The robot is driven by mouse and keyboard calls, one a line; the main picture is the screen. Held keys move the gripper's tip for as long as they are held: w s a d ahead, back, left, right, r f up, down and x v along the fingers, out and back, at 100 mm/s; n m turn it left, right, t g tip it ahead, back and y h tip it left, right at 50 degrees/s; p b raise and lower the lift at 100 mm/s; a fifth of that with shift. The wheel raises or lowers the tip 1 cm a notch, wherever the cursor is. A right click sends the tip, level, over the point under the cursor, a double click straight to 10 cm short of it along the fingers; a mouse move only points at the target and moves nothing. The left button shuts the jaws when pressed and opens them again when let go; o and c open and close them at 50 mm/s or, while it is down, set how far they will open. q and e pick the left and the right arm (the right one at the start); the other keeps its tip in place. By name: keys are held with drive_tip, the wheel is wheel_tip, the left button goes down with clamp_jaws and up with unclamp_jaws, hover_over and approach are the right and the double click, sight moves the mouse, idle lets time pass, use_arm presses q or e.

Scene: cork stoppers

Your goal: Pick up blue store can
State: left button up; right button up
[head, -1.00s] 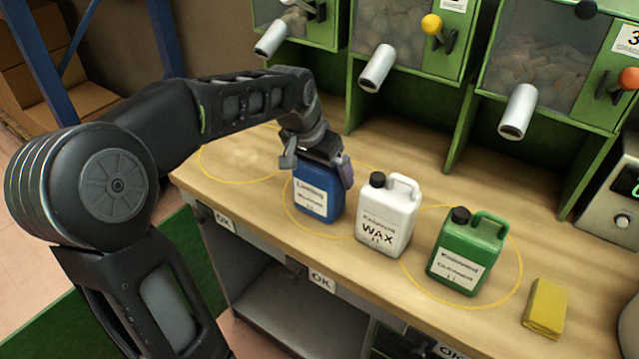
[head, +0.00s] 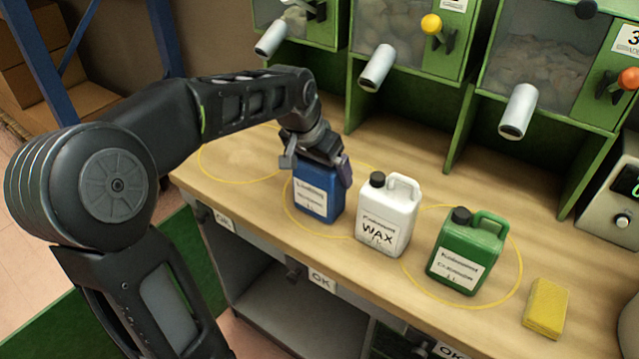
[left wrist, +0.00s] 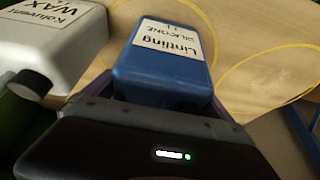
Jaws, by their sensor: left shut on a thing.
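The blue can (head: 318,193) with a white label stands upright on the wooden bench, at the left of the row of cans. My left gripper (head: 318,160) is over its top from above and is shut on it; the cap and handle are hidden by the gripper. In the left wrist view the blue can (left wrist: 165,60) lies between the fingers, with its label at the far end. The can appears to be at bench level; I cannot tell whether its base touches. My right gripper is not in view.
A white wax can (head: 388,214) stands close to the right of the blue can, and a green can (head: 467,252) is further right. A yellow sponge (head: 546,308) lies near the right. Green dispensers with silver spouts (head: 376,68) line the back. The bench's left end (head: 235,160) is clear.

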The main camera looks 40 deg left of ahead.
use_arm(q)
drive_tip(key=shift+c, duration=1.4)
drive_tip(key=shift+w+r, duration=0.1)
drive_tip(key=shift+c, duration=0.3)
drive_tip(key=shift+r, duration=5)
